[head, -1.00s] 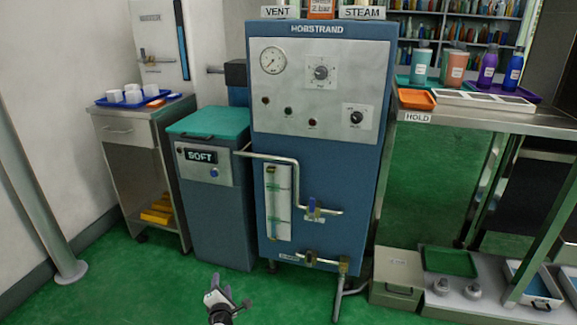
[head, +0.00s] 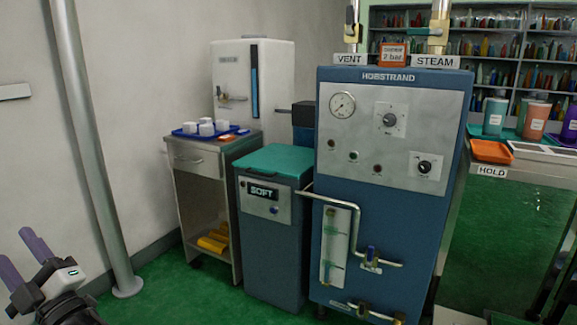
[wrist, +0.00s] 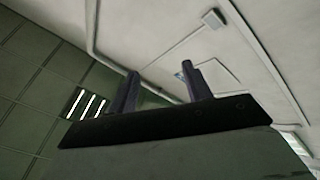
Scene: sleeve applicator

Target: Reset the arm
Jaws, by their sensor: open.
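My gripper (head: 30,262) is at the lower left of the head view, with two purple-grey fingers apart and nothing between them. It is in front of the white wall, well to the left of the equipment. In the wrist view my gripper (wrist: 160,90) also has its two dark fingers spread and empty. Beyond them are the pale ceiling and a green panelled surface with a barred light patch. Most of my arm is out of the head view.
A blue Hobstrand machine (head: 360,215) stands at centre right, next to a teal-lidded softener (head: 273,240). A steel cart (head: 205,195) carries a blue tray (head: 183,133) of white cups. A grey pole (head: 85,140) stands near my gripper. Green floor lies in front.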

